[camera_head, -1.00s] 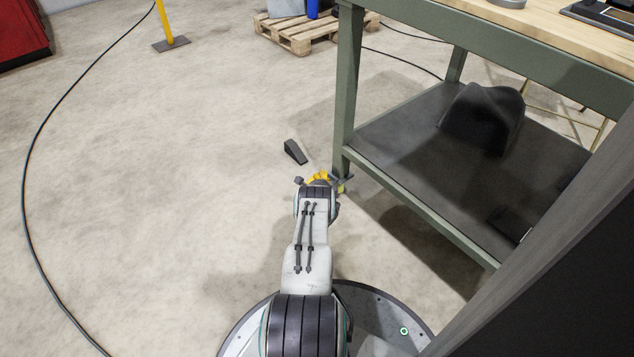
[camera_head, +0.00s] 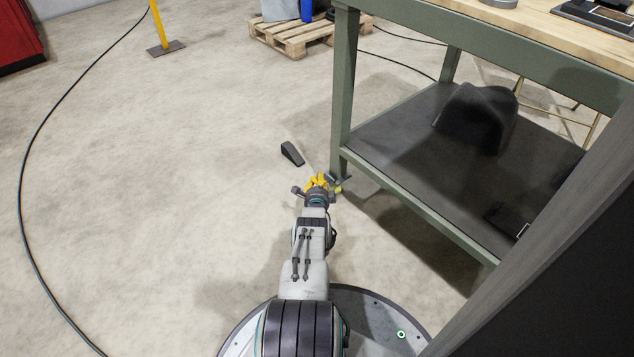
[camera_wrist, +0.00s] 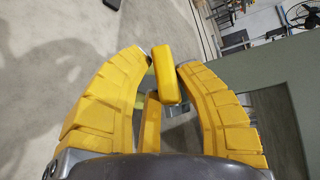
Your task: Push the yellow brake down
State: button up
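My gripper (camera_head: 317,181) has yellow fingers and hangs low above the floor, just left of the foot of the green table leg. In the wrist view its curved fingers (camera_wrist: 163,62) draw together at the tips, with a yellow block-like piece between them that looks like a third finger. I see nothing clearly held. A small dull-yellow piece, probably the brake (camera_head: 338,189), shows beside the gripper at the foot of the leg. It is mostly hidden, and I cannot tell whether the gripper touches it or whether it is up or down.
The green workbench (camera_head: 343,95) has a dark lower shelf (camera_head: 400,130) to the right of my arm. A black wedge (camera_head: 292,153) lies on the floor just beyond the gripper. A wooden pallet (camera_head: 290,38) and a yellow post (camera_head: 158,25) stand farther back.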

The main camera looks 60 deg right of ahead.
jog(key=o, duration=0.4)
jog(key=shift+w+r, duration=0.1)
jog(key=shift+a, duration=0.15)
jog(key=shift+v, duration=5.85)
